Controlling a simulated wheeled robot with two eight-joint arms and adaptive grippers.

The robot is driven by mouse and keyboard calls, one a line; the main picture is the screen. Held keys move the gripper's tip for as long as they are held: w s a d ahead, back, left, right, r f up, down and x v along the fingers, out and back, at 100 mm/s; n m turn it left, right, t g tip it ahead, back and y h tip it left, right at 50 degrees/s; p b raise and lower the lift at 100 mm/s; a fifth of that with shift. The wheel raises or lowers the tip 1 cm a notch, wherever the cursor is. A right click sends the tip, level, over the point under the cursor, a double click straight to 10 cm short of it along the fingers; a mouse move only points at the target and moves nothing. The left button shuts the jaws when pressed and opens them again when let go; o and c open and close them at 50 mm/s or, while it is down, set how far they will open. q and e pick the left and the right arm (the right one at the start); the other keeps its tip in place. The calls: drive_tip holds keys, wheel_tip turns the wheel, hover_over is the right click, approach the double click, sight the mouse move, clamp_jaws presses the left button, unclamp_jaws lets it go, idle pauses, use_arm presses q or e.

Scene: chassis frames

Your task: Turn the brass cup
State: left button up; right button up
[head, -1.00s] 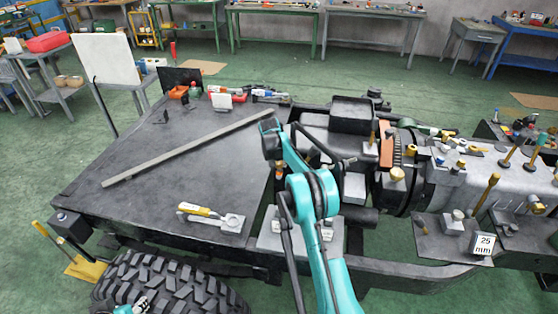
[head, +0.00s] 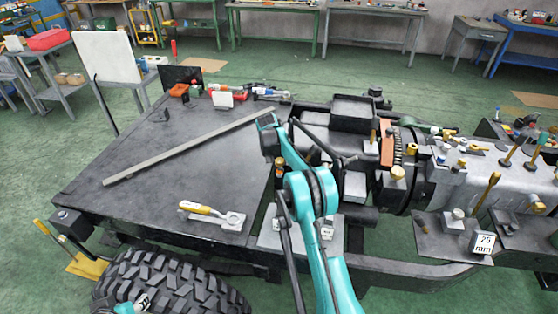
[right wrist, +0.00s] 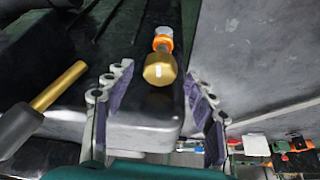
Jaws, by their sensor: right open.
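The brass cup (right wrist: 160,69) is a short gold cylinder with a white mark on its face and an orange ring behind it, in the right wrist view. My right gripper (right wrist: 161,78) is open, with one purple-padded finger on each side of the cup and visible gaps to it. In the head view my teal right arm (head: 312,190) reaches up over the middle of the chassis; it hides the cup and most of the gripper there. A small teal and grey part at the bottom left, over the tyre, looks like my left gripper (head: 133,305); its fingers are unclear.
A brass-coloured rod (right wrist: 58,86) lies left of the gripper in the wrist view. The flat dark deck (head: 150,207) carries a long grey bar (head: 190,147) and a yellow-handled tool (head: 205,210). The gearbox (head: 470,185) with several brass fittings is at the right.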

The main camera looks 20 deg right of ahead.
drive_tip(key=v, duration=1)
drive_tip(key=shift+s+r, duration=0.2)
drive_tip(key=shift+r, duration=0.1)
drive_tip(key=shift+a, duration=0.1)
drive_tip(key=s+a+r+n+t, duration=0.1)
drive_tip(key=s+a+r+n, duration=0.1)
drive_tip(key=s+a+r, duration=0.3)
drive_tip(key=s+a+r+n+y, duration=0.1)
drive_tip(key=s+a+r, duration=0.15)
drive_tip(key=s, duration=0.45)
drive_tip(key=s+a+r+n+t, duration=0.1)
drive_tip(key=s+a+r+n, duration=0.1)
drive_tip(key=s+a+r, duration=0.3)
drive_tip(key=s+a+f+n, duration=0.1)
drive_tip(key=s+f, duration=0.2)
drive_tip(key=s, duration=0.5)
drive_tip(key=s+a+f+n+t+y, duration=0.1)
drive_tip(key=s+a+f+n, duration=0.1)
drive_tip(key=s, duration=0.6)
drive_tip(key=s+a+f+n+t+y, duration=0.1)
drive_tip(key=s+a+f, duration=0.1)
drive_tip(key=s, duration=0.6)
drive_tip(key=shift+s+f+n, duration=0.4)
drive_tip(key=shift+f, duration=0.5)
drive_tip(key=shift+a, duration=0.1)
